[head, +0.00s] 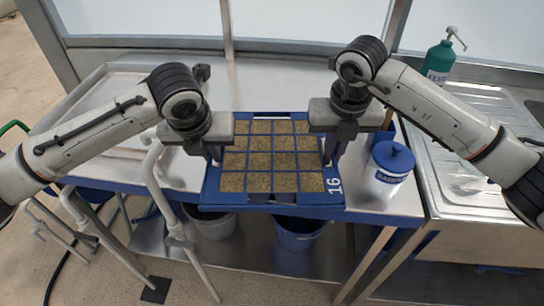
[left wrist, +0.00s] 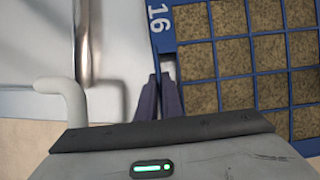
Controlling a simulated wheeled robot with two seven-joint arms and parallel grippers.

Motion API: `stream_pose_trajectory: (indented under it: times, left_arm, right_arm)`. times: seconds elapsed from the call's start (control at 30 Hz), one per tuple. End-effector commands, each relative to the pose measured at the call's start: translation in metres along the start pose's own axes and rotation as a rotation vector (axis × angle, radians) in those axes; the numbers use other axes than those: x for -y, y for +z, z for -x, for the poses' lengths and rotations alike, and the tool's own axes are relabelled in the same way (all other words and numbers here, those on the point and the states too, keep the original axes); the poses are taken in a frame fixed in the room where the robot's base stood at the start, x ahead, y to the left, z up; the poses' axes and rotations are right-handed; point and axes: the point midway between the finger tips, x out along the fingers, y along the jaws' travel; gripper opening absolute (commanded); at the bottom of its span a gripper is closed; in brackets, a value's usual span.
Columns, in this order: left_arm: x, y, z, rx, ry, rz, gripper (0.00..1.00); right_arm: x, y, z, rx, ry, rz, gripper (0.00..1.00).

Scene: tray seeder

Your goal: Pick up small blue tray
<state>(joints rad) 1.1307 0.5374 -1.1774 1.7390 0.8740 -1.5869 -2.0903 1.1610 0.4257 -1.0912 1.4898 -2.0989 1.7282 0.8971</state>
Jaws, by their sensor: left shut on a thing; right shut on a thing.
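The small blue tray (head: 228,200) is in the middle of the head view, with a grid of cells filled with brown soil and the number 16 on its front right rim. It also fills the upper right of the left wrist view (left wrist: 233,55). My left gripper (head: 217,158) is shut on the tray's left side, and its fingers (left wrist: 160,92) meet the tray's edge in the left wrist view. My right gripper (head: 331,152) is shut on the tray's right side. The tray looks about level; I cannot tell whether it touches the table.
A steel table (head: 100,110) lies under and behind the tray. A green pump bottle (head: 438,62) stands by the sink (head: 470,110). White pipes (head: 165,195) rise at front left, and buckets (head: 300,237) stand below.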

Motion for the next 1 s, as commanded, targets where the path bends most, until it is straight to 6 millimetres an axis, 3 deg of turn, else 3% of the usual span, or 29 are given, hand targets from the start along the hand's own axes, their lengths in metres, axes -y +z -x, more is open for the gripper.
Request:
stream_pose_trajectory:
  times: [0.53, 1.0]
  left_arm:
    - [0.000, 0.004, 0.006, 0.004, -0.001, 0.001, 0.00]
    - [0.000, 0.019, 0.045, 0.003, 0.000, 0.001, 0.00]
  right_arm:
    - [0.000, 0.002, 0.007, 0.003, 0.001, 0.000, 0.00]
    - [0.000, 0.008, 0.048, 0.002, 0.000, 0.000, 0.00]
